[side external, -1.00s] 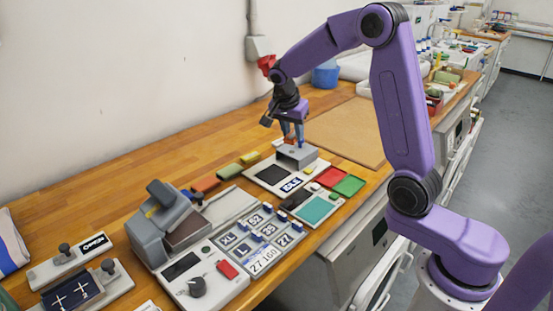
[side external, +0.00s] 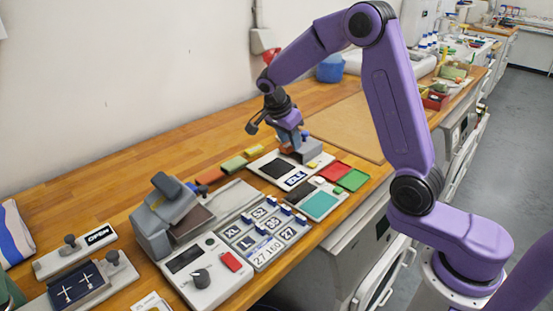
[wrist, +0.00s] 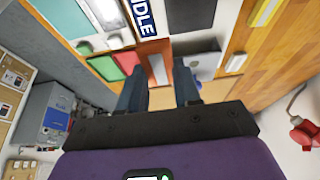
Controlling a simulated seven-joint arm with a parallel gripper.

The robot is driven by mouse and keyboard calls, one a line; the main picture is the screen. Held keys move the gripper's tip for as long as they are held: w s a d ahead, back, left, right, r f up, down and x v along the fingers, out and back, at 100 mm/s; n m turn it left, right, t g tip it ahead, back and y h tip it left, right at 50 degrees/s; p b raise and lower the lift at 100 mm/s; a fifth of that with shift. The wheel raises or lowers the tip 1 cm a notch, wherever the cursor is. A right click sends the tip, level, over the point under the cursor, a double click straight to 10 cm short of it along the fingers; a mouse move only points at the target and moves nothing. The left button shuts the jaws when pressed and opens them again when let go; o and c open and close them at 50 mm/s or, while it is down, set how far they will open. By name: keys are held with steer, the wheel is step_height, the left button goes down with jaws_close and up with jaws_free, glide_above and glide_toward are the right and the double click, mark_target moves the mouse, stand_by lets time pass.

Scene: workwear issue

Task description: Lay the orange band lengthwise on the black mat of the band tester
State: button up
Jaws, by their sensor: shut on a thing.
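The band tester (side external: 257,176) is a pale base with a black mat (side external: 278,170), a grey block (side external: 309,152) at its right end and an IDLE label. My gripper (side external: 294,143) points down at the grey block. The black mat (wrist: 190,14) and the grey block (wrist: 207,68) also show there.
An olive band (side external: 233,163) and a yellow band (side external: 254,152) lie behind the tester. Red (side external: 334,171) and green (side external: 352,180) trays sit to its right. A grey machine (side external: 152,232) and size tiles (side external: 262,240) crowd the left front. A tan board (side external: 345,128) is clear.

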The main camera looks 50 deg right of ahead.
glide_above(280, 166)
steer(key=a, duration=0.2)
steer(key=f, duration=0.6)
steer(key=shift+d+f, duration=0.1)
steer(key=shift+d, duration=0.15)
steer(key=shift+f, duration=1.55)
steer(key=shift+f, duration=0.2)
steer(key=o, duration=1)
steer(key=shift+r, duration=0.15)
steer(key=v, duration=1.2)
steer(key=shift+r, duration=0.1)
